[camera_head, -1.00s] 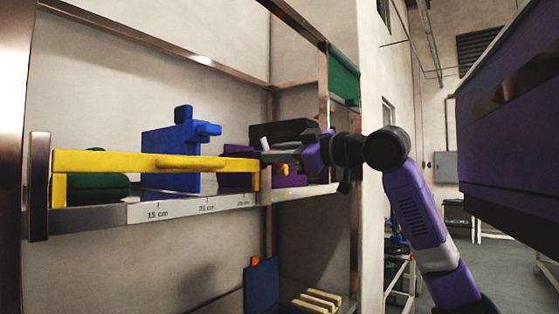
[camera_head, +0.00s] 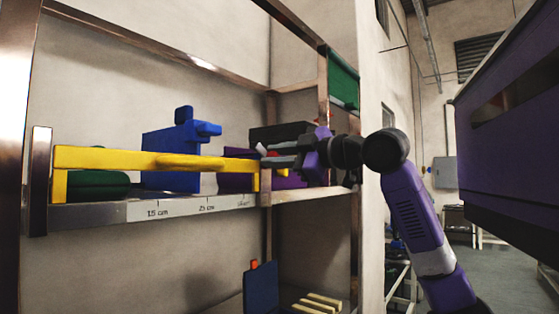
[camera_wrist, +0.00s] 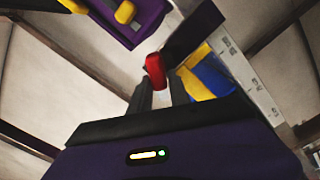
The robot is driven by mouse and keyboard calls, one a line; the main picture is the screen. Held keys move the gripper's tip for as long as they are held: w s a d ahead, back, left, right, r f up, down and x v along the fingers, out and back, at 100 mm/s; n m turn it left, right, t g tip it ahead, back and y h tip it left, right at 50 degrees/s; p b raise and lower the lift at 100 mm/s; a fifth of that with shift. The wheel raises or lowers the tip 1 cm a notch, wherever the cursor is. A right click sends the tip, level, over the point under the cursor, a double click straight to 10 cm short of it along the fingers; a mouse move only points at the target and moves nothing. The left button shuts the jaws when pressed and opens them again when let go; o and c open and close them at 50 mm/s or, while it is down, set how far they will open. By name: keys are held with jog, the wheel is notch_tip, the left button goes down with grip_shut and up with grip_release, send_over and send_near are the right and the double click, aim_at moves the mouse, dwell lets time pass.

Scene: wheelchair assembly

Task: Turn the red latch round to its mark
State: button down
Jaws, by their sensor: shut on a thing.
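A small red latch (camera_wrist: 155,70) shows in the wrist view at the tips of my gripper's dark fingers (camera_wrist: 163,80). My gripper is shut on it. In the head view my gripper (camera_head: 268,155) reaches left, at the right end of the yellow rail on the upper shelf. The latch cannot be made out at the fingertips there. I cannot make out the latch's mark in either view, so how the latch stands to it cannot be told.
The yellow rail (camera_head: 110,160) runs along the shelf front, above a scale strip (camera_head: 180,208). A blue block (camera_head: 170,160) and a green rounded piece (camera_head: 97,185) stand behind it. A shelf post (camera_head: 323,90) is close to my wrist. A large purple box (camera_head: 510,130) is at right.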

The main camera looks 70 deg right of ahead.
jog(key=shift+d+f, duration=0.1)
jog(key=shift+f, duration=0.15)
jog(key=shift+f+n+b, duration=0.2)
jog(key=shift+n+b, duration=0.2)
jog(key=shift+n, duration=1.3)
jog(key=shift+f, duration=0.1)
jog(key=n+b, duration=0.1)
jog(key=n, duration=0.1)
jog(key=shift+f+n, duration=0.2)
jog(key=shift+n, duration=0.2)
jog(key=c, duration=1.2)
grip_release()
jog(key=shift+r, duration=0.1)
jog(key=shift+o, duration=0.2)
jog(key=shift+a+r, duration=0.1)
jog(key=shift+a, duration=0.1)
